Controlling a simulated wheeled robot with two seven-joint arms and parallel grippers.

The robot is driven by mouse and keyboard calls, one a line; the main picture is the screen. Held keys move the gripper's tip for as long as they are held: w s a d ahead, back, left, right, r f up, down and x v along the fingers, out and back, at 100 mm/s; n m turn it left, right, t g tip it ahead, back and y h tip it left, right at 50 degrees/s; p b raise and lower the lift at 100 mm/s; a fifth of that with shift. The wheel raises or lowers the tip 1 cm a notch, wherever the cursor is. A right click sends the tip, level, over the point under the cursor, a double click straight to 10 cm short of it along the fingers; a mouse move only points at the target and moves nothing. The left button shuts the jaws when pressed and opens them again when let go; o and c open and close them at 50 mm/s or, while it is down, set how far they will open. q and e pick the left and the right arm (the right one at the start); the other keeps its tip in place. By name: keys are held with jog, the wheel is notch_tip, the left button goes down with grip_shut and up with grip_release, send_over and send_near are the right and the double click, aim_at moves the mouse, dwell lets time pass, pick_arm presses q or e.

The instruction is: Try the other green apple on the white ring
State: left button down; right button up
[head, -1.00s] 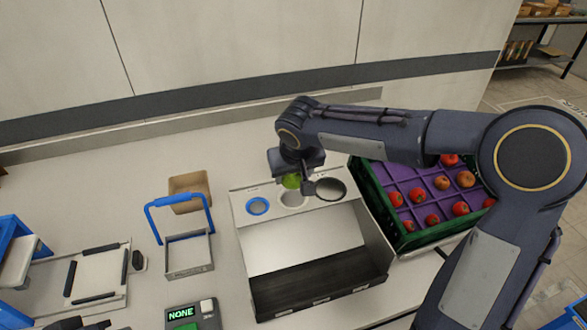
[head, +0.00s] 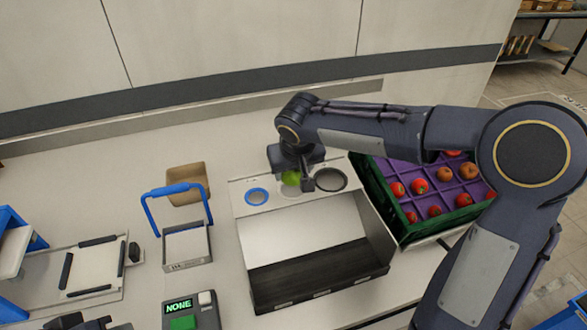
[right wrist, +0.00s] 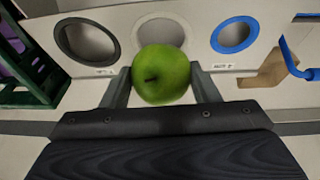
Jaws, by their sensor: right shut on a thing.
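My right gripper (right wrist: 160,88) is shut on a green apple (right wrist: 160,75). The apple also shows in the head view (head: 291,178), partly hidden by the gripper. It is over the near part of the white ring (right wrist: 160,33), the middle hole of a sloped panel; I cannot tell whether it touches the ring. The blue ring (head: 257,196) and the black ring (head: 331,179) lie on either side of it. My left gripper is not clearly in view; only dark parts show at the bottom left edge of the head view.
A green crate (head: 388,217) with purple dividers, holding red and brownish fruit, stands right of the ring box. A cardboard box (head: 187,184), a blue-handled tray (head: 187,247) and a device reading NONE (head: 180,306) stand to the left. A wall (head: 230,50) runs behind.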

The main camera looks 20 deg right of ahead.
jog(key=o, duration=1.1)
jog(key=shift+r+p, duration=3)
jog(key=shift+r, duration=1.55)
